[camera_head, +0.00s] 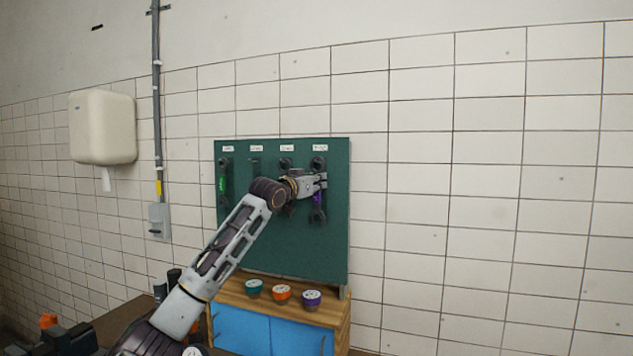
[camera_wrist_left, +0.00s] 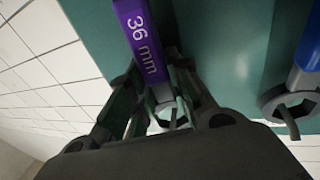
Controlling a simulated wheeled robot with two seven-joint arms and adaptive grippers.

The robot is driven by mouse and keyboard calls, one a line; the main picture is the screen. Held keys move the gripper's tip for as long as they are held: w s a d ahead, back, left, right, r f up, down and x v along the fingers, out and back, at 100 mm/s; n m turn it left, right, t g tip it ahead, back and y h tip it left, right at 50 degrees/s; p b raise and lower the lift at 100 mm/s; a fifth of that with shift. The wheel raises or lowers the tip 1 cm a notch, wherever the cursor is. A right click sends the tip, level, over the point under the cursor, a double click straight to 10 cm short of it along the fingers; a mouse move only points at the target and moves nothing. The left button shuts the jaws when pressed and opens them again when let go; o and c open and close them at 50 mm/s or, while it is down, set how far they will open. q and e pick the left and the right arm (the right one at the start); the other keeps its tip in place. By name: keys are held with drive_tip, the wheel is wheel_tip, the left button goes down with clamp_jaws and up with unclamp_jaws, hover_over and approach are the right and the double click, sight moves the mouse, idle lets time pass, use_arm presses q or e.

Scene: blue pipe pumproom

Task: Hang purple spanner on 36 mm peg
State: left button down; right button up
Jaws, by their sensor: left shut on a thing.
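The purple spanner (camera_head: 318,199) is upright in front of the rightmost peg position of the green board (camera_head: 290,250), its ring end up and open jaw down. My left gripper (camera_head: 321,184) is shut on its handle. In the left wrist view, the purple handle (camera_wrist_left: 140,40) reads "36 mm", and its ring lies between the fingers (camera_wrist_left: 160,105) in the picture. Whether a peg passes through this ring is not clear. The label (camera_head: 320,148) above the rightmost position is too small to read. My right gripper is not in view.
A green spanner (camera_head: 223,184) hangs at the board's left. A blue spanner (camera_wrist_left: 310,60) hangs beside the purple one, a peg through its ring. My left arm hides part of the board. Teal, orange and purple round items (camera_head: 312,299) stand on the wooden cabinet top (camera_head: 330,314) below.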

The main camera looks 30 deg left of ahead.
use_arm(q)
drive_tip(key=shift+w+f, duration=0.1)
drive_tip(key=shift+f, duration=0.1)
drive_tip(key=c, duration=1.2)
unclamp_jaws()
drive_tip(key=shift+c, duration=0.2)
drive_tip(key=shift+w+f, duration=0.1)
drive_tip(key=shift+w, duration=0.05)
drive_tip(key=shift+a+f, duration=0.1)
drive_tip(key=s, duration=1.2)
drive_tip(key=shift+a+f, duration=0.15)
